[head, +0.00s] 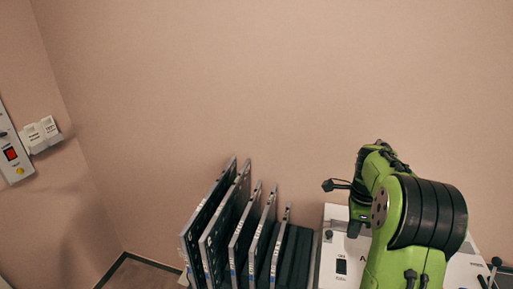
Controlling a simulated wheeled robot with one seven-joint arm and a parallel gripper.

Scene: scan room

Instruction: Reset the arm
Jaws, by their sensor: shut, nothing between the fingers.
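My green arm (405,250) with its black-ringed joint (432,212) rises at the lower right of the head view. It is bent, and a farther green part (378,165) shows behind the joint.
Several dark flat panels with grey edges (221,228) stand upright in a row left of my arm. A white device (335,245) stands behind the arm. A wall panel with a red switch (11,154) is at the left. The wall above is bare.

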